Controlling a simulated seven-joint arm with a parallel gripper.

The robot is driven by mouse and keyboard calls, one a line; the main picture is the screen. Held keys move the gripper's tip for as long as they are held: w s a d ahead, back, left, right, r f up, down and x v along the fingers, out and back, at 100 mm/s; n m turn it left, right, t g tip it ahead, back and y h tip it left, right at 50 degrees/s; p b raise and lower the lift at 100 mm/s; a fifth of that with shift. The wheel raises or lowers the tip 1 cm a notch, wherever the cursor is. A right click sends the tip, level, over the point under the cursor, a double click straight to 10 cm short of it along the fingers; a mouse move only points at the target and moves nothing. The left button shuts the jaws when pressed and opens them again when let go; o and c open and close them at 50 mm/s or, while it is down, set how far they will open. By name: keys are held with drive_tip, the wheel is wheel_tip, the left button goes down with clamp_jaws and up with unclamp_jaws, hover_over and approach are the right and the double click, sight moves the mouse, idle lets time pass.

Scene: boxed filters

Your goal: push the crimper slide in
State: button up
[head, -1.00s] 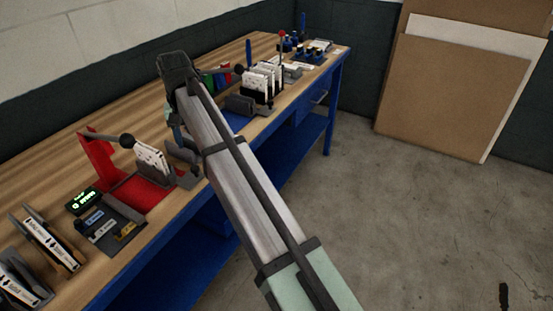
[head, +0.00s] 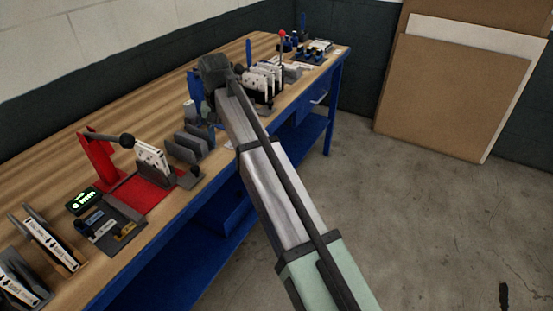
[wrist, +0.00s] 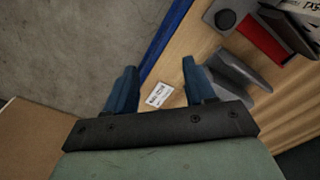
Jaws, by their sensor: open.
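In the wrist view, the red bed (wrist: 262,36) is at the upper right, beyond the fingers. I cannot tell the slide's position. My gripper (wrist: 158,82) is open and empty above the bench's front edge, to the right of the device, with a white label (wrist: 158,94) between its fingers in the picture.
Grey upright dividers (head: 187,146) stand between the device and my arm, close to the right finger in the wrist view (wrist: 235,70). A rack of white cards (head: 262,82) is behind my wrist. A display (head: 82,201) and filter holders (head: 52,242) are at the left.

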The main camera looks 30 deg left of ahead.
drive_tip(key=w+d+f+m, duration=0.1)
drive_tip(key=w+d+f, duration=0.8)
drive_tip(key=d, duration=0.3)
drive_tip(key=shift+f+m, duration=0.3)
drive_tip(key=shift+f, duration=0.4)
drive_tip(key=shift+d, duration=0.1)
wheel_tip(320, 180, up, 16)
drive_tip(key=n, duration=0.3)
hover_over(195, 167)
wheel_tip(195, 167, down, 13)
drive_tip(key=shift+s+r, duration=0.1)
